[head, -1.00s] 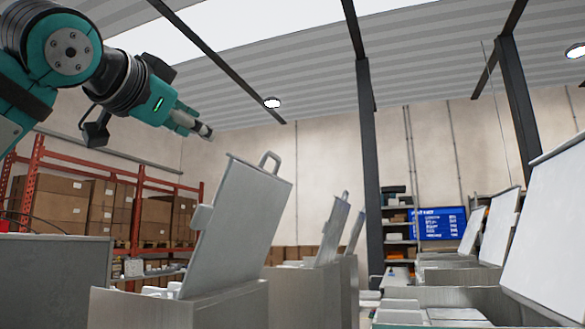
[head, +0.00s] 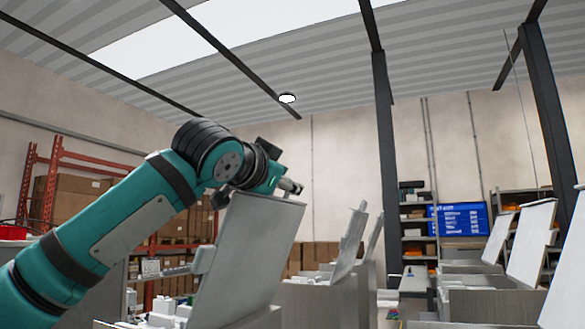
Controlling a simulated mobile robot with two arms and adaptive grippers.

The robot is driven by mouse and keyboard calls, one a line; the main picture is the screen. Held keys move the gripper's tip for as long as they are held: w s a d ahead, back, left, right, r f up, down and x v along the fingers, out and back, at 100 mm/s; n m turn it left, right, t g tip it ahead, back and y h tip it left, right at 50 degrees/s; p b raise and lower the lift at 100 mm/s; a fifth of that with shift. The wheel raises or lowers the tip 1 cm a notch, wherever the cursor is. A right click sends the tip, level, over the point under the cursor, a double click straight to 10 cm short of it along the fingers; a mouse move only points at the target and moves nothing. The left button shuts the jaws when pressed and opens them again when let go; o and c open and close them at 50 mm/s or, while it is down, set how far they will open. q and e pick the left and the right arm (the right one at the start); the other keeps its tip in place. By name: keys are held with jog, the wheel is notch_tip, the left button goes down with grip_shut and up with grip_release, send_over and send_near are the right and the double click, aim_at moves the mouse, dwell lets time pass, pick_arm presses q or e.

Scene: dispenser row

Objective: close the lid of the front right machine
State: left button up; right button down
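The front machine of the right row is cut off by the right edge. Its pale lid (head: 568,275) stands raised and tilted, and its handle is not visible. My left gripper (head: 288,186) is at the top edge of a different raised lid (head: 245,255), on the front machine of the left row. The lid hides part of the gripper, and I cannot tell whether they touch or whether the fingers are open. That lid's handle is hard to separate from the fingertips. My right gripper is out of view.
More machines with raised lids stand behind in both rows, such as a left-row lid (head: 348,243) and a right-row lid (head: 530,242). A narrow gap runs between the rows. Shelves of boxes (head: 75,200) and a blue screen (head: 460,219) are at the back.

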pick_arm(q)
jog(key=shift+w+d+r+p, duration=0.15)
jog(key=shift+w+r+p, duration=0.15)
jog(key=shift+w, duration=0.3)
jog(key=shift+w+d, duration=0.15)
jog(key=shift+w, duration=0.15)
jog(key=shift+w+d+p, duration=0.1)
jog(key=shift+w+p, duration=0.15)
jog(key=shift+p, duration=0.15)
jog(key=shift+w+d+f, duration=0.2)
jog(key=shift+w+f, duration=0.05)
jog(key=shift+w, duration=0.1)
jog(key=shift+s+r, duration=0.1)
jog(key=shift+s, duration=0.05)
jog(key=c, duration=0.4)
jog(key=shift+a, duration=0.1)
grip_shut()
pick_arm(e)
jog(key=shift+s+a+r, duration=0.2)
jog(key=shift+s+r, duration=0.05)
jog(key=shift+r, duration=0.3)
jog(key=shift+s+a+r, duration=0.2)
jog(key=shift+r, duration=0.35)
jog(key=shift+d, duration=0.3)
